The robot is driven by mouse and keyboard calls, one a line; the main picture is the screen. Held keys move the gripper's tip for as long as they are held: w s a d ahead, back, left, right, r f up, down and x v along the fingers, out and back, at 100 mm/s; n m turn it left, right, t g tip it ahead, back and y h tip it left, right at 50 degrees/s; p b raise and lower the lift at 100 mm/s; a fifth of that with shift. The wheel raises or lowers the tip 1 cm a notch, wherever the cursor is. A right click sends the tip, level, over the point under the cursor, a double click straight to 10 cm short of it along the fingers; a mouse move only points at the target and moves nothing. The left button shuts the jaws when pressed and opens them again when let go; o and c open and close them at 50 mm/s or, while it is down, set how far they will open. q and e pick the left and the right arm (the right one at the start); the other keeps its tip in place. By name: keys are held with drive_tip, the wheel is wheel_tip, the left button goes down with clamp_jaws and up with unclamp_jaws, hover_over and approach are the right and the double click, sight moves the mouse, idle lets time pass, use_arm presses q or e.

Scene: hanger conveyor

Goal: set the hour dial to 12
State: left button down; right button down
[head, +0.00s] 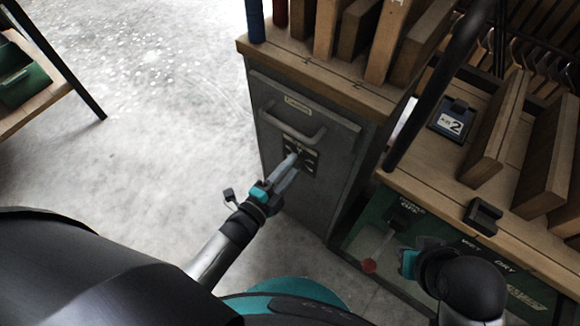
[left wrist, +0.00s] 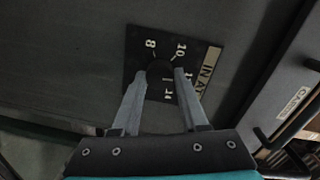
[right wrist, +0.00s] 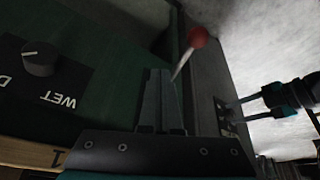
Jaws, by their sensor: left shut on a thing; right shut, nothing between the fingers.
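The hour dial is a dark knob (left wrist: 160,70) on a black plate (left wrist: 134,75) with white numbers, on the grey cabinet's front. The numbers 8, 10 and 14 can be read; the 12 is mostly behind a finger. My left gripper (head: 293,159) is shut on the knob, one finger on each side. The plate (head: 311,168) also shows in the head view. The knob's pointer cannot be made out clearly. My right gripper (right wrist: 161,75) is shut and empty, in front of the green panel.
The grey cabinet (head: 270,140) has a bar handle (head: 292,130) above the dial. Right of it, the green panel (head: 360,240) carries a lever with a red ball (head: 369,265), close to my right gripper, and a WET/DRY knob (right wrist: 40,58). Open floor (head: 150,120) lies left.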

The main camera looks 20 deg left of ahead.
use_arm(q)
drive_tip(key=shift+m, duration=0.3)
use_arm(e)
drive_tip(key=shift+r, duration=0.25)
drive_tip(key=shift+s+r, duration=0.1)
use_arm(q)
drive_tip(key=shift+c, duration=2.2)
unclamp_jaws()
drive_tip(key=shift+s+a, duration=0.1)
drive_tip(key=shift+s, duration=0.2)
drive_tip(key=f+p+v, duration=0.1)
drive_tip(key=p+v, duration=0.2)
drive_tip(key=v, duration=1.1)
drive_tip(key=shift+s+r+p, duration=0.3)
drive_tip(key=shift+r, duration=0.2)
use_arm(e)
wheel_tip(320, 180, down, 8)
drive_tip(key=g, duration=0.1)
drive_tip(key=shift+s, duration=0.3)
